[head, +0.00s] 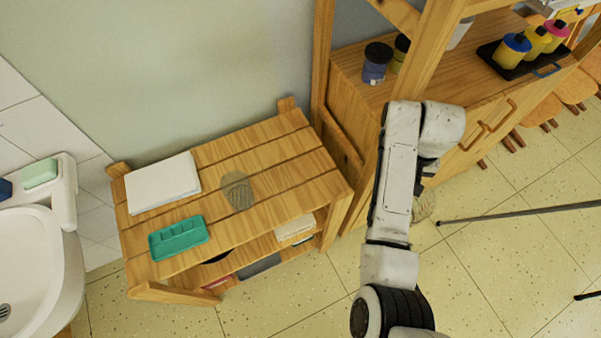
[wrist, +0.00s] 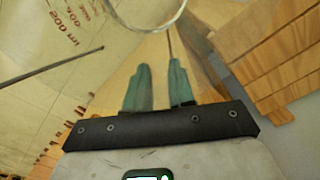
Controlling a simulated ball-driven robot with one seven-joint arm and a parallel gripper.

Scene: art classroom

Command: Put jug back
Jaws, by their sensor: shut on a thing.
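A round, see-through shape beside the arm, over the floor, looks like part of the jug (head: 424,207).
A slatted wooden shelf unit (head: 275,147) holds white paper (head: 162,183), a teal tray (head: 178,238) and a grey round patterned item (head: 237,190). Its front right top is bare. A wooden cabinet (head: 345,85) with paint pots stands right; a sink (head: 35,260) stands left.

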